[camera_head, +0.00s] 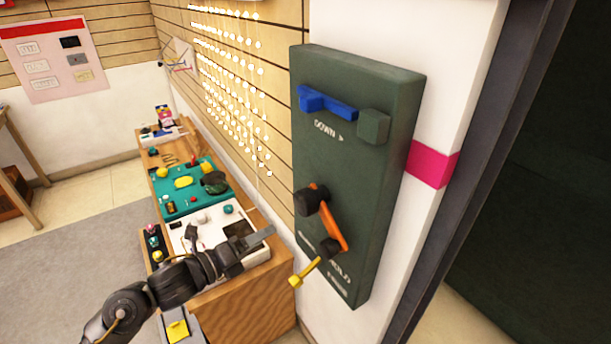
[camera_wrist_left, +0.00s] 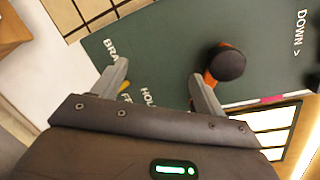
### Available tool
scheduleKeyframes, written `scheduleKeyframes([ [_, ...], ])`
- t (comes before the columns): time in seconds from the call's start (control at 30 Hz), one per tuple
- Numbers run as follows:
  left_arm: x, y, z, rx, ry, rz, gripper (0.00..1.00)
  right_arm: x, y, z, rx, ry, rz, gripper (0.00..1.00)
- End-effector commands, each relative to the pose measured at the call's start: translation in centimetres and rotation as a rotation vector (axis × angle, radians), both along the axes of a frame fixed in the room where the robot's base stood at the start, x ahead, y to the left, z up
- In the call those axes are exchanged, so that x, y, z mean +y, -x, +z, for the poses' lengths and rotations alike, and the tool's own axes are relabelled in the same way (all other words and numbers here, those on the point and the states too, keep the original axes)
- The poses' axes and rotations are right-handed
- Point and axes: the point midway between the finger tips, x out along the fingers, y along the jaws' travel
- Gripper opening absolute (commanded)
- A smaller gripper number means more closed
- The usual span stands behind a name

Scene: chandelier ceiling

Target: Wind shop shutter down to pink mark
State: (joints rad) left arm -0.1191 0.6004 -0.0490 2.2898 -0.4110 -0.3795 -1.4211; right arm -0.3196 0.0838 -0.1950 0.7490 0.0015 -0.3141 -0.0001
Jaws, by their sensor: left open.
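A dark green winder box (camera_head: 350,170) is fixed on the wall, with "DOWN >" printed on its face. An orange crank (camera_head: 337,228) with dark knobs at its ends is on its lower half; the crank and a dark knob (camera_wrist_left: 228,63) show in the left wrist view. A yellow lever (camera_head: 304,273) sticks out near the partly hidden brake labels. The pink mark (camera_head: 432,165) is a band on the white post right of the box. My left gripper (camera_head: 262,240) is open and empty, left of the crank. In the wrist view its fingers (camera_wrist_left: 160,75) are apart before the box.
A blue bar (camera_head: 328,103) and a green block sit atop the box face. Below left, a wooden bench (camera_head: 240,293) carries a white panel and a teal board (camera_head: 190,187). Strings of lights hang on the slatted wall. A dark expanse (camera_head: 540,190) lies at right.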

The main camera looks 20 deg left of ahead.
Motion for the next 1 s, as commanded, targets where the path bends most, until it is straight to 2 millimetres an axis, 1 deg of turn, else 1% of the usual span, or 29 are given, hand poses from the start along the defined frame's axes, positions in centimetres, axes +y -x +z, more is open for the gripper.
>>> scheduleKeyframes([
  [0.03, -0.8, 0.7, 4.1, -0.091, -0.078, -0.055, 0.72, -0.1, 0.8, 1.5, 0.006, 0.0, 0.001, 0.0],
  [0.1, -1.7, 1.6, 6.9, -0.196, -0.171, -0.117, 0.72, -0.2, 1.7, 1.9, 0.01, 0.0, 0.002, 0.0],
  [0.2, -2.5, 2.6, 9.1, -0.289, -0.252, -0.168, 0.72, -0.4, 2.5, 2.1, 0.014, 0.0, 0.003, 0.0],
  [0.27, -2.8, 2.9, 9.6, -0.316, -0.275, -0.182, 0.72, -0.5, 2.7, 2.1, 0.015, 0.001, 0.003, 0.0],
  [0.33, -2.9, 3.0, 9.7, -0.328, -0.286, -0.187, 0.72, -0.5, 2.8, 2.0, 0.014, 0.0, 0.004, 0.0],
  [0.47, -3.1, 2.6, 9.8, -0.327, -0.283, -0.185, 0.72, -0.5, 2.8, 2.2, 0.014, 0.0, 0.004, 0.0],
  [0.57, -3.8, 1.7, 9.9, -0.326, -0.279, -0.183, 0.72, -0.5, 2.8, 2.9, 0.014, 0.0, 0.004, 0.0],
  [0.8, -6.7, -1.8, 10.0, -0.324, -0.278, -0.184, 0.72, -0.5, 2.8, 4.8, 0.015, 0.001, 0.003, 0.0],
  [1.0, -8.6, -4.2, 9.8, -0.322, -0.279, -0.181, 0.72, -0.5, 2.8, 5.9, 0.015, 0.001, 0.003, 0.0],
])
